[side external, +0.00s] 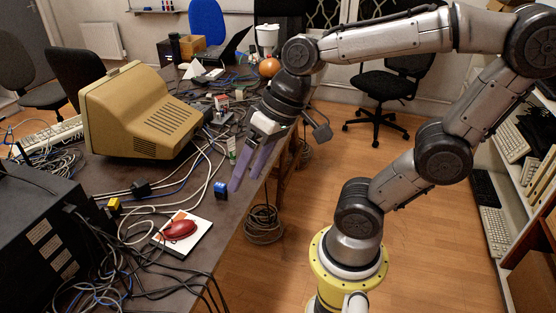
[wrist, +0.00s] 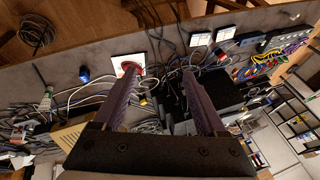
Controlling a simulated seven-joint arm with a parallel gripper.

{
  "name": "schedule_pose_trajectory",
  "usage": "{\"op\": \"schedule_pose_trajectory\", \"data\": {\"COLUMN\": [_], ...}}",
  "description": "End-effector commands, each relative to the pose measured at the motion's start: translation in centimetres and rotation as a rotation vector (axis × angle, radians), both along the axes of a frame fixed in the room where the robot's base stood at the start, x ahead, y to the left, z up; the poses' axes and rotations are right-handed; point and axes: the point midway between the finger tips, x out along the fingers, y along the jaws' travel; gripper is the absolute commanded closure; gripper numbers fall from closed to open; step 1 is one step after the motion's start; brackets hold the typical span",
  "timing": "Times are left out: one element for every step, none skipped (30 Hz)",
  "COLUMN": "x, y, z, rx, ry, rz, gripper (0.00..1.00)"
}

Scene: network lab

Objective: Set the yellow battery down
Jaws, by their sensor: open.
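A small yellow block with a dark part, which looks like the yellow battery (side external: 114,205), lies on the dark table among cables, left of the red mouse. In the wrist view a small yellow spot (wrist: 143,102) shows between my fingers, probably the same thing. My gripper (side external: 246,180) is over the table's right edge, well to the right of the yellow block. Its two long purple fingers point down and are apart, with nothing between them. In the wrist view my gripper (wrist: 163,74) is also open and empty.
A red mouse (side external: 180,229) lies on a white-edged pad (side external: 203,228). A small blue block (side external: 221,190) stands near my fingertips. A beige monitor (side external: 140,110), a black case (side external: 40,240) and loose cables crowd the table. A bare strip runs along its right edge.

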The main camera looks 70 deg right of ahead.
Motion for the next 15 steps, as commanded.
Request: {"op": "schedule_pose_trajectory", "data": {"x": [-1.4,-2.0,-2.6,-3.0,-3.4,-3.7,-3.8,-4.0,-4.1,-4.1,-4.1,-4.1,-4.1,-4.1,-4.1], "y": [-1.0,-1.6,-2.4,-2.9,-3.3,-3.7,-4.0,-4.1,-4.3,-4.4,-4.4,-4.4,-4.4,-4.4,-4.4], "z": [0.1,0.1,0.1,0.1,0.1,0.1,0.2,0.2,0.2,0.1,0.1,0.1,0.1,0.1,0.1], "rx": [-0.082,-0.126,-0.178,-0.211,-0.239,-0.269,-0.286,-0.299,-0.310,-0.316,-0.317,-0.318,-0.318,-0.317,-0.317], "ry": [-0.045,-0.064,-0.086,-0.100,-0.110,-0.122,-0.129,-0.134,-0.136,-0.138,-0.138,-0.138,-0.138,-0.137,-0.137], "rz": [0.045,0.067,0.092,0.106,0.118,0.130,0.137,0.142,0.147,0.148,0.150,0.150,0.150,0.149,0.149], "gripper": [0.26,0.26,0.26,0.26,0.26,0.26,0.26,0.26,0.26,0.26,0.26,0.26,0.26,0.26,0.26]}}
